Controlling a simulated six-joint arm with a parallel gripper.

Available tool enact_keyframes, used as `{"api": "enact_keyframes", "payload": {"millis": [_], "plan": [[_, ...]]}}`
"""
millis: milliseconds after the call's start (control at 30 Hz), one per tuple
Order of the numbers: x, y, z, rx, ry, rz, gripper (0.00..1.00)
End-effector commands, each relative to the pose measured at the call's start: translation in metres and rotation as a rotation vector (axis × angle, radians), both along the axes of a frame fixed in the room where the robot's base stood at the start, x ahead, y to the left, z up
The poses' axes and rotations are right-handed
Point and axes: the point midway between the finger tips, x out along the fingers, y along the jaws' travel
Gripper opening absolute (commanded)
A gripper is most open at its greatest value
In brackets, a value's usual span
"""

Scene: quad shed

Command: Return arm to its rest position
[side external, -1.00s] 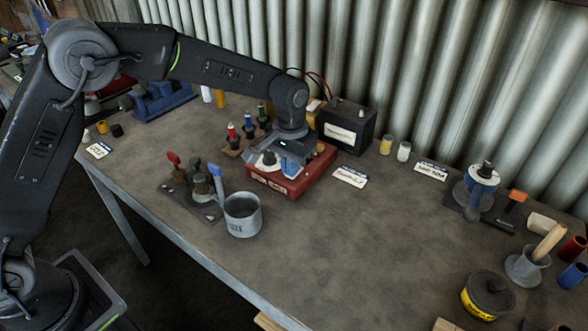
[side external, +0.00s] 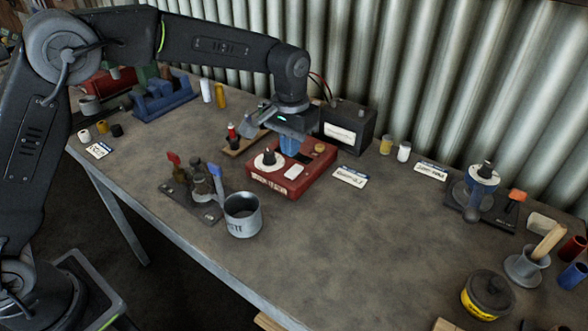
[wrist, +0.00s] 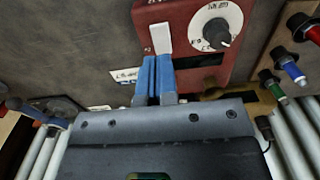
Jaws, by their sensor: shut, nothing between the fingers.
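My gripper (side external: 289,147) is shut and empty, its blue fingers pressed together. It hangs above the red box (side external: 265,182), with its tips near the white rocker switch (side external: 293,172) in the picture but seemingly clear of it. The wrist view also shows the closed blue fingers (wrist: 154,78) pointing towards the switch (wrist: 159,38) on the red box (wrist: 184,52). The dial (wrist: 216,26) with its black knob sits beside the switch. My arm reaches in from the left, bent over the bench.
A black battery (side external: 347,126) stands close behind the box. A grey cup (side external: 242,214) and a lever stand (side external: 192,190) are in front. A spool stand (side external: 477,187) and a yellow-banded tin (side external: 487,295) are at right. The bench's middle right is clear.

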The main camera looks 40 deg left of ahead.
Motion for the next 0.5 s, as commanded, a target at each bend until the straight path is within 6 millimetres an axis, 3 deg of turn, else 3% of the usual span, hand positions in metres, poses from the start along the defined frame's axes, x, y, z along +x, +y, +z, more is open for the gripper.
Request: {"api": "enact_keyframes", "payload": {"millis": [200, 500], "plan": [[-0.0002, 0.0, 0.0112, 0.0, 0.0, 0.0, 0.0], [-0.0005, 0.0003, 0.0126, 0.0, -0.001, 0.0, 0.0]]}}
